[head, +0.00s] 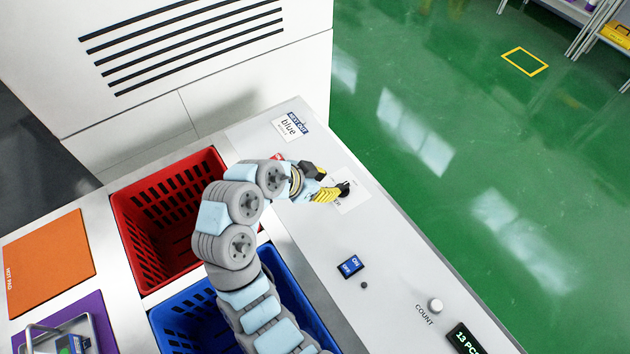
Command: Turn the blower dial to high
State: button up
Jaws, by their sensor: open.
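The blower dial appears as a small black knob (344,187) on a pale label plate (354,202) on the grey panel. Its pointer and setting marks are too small or hidden to read. My gripper (330,192) has dark and yellow fingers and is open. It reaches in from the left, its fingertips right beside the knob. I cannot tell whether they touch it or sit around it. The gripper covers part of the plate.
A red crate (133,235) and a blue crate (168,338) sit below my arm. Green floor is right.

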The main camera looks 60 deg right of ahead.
jog(key=shift+v, duration=2.3)
